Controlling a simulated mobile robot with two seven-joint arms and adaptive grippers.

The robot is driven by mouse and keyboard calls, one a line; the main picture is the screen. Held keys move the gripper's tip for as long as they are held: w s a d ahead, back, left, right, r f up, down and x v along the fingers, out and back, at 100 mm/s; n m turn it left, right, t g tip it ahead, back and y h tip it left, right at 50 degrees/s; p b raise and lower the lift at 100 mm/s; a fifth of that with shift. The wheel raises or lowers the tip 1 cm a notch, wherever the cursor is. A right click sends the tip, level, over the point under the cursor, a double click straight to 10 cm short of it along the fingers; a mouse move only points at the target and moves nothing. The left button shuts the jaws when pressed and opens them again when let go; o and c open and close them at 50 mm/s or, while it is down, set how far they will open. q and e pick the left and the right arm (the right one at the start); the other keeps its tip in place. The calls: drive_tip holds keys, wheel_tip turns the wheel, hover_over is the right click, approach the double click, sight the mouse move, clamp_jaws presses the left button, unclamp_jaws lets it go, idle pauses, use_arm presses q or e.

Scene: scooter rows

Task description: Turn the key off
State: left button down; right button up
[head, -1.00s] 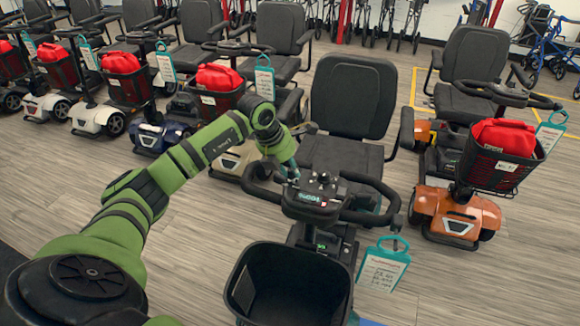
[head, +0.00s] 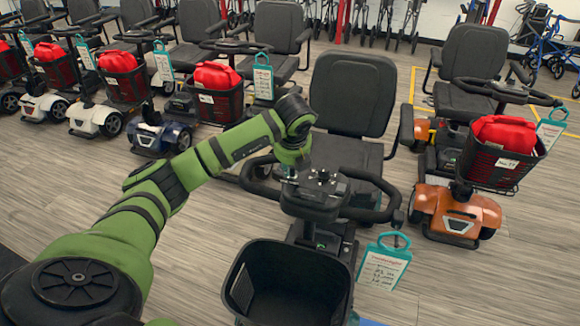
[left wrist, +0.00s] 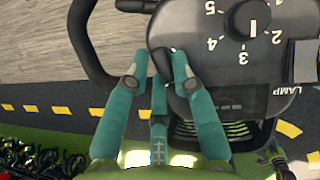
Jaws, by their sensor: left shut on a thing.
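The nearest scooter's control panel (head: 322,190) stands in front of an empty black seat. My left gripper (head: 290,174) reaches down to the left side of this panel, and its fingers are mostly hidden behind my wrist. A numbered dial (left wrist: 252,18) sits to the right of the fingers. My right gripper is not in view.
The scooter's black handlebar (head: 372,186) loops around the panel. An empty basket (head: 240,300) and a teal tag (head: 384,268) are in front. An orange scooter (head: 455,212) stands at right; several with red loads stand at left.

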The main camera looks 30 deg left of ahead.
use_arm(q)
drive_tip(key=shift+d+n+g+y+b, duration=0.1)
drive_tip(key=shift+n+g+y+b, duration=0.35)
drive_tip(key=shift+n, duration=0.75)
drive_tip(key=c, duration=1)
unclamp_jaws()
drive_tip(key=shift+c, duration=0.2)
drive_tip(key=v, duration=1.2)
drive_tip(key=shift+w+d, duration=0.1)
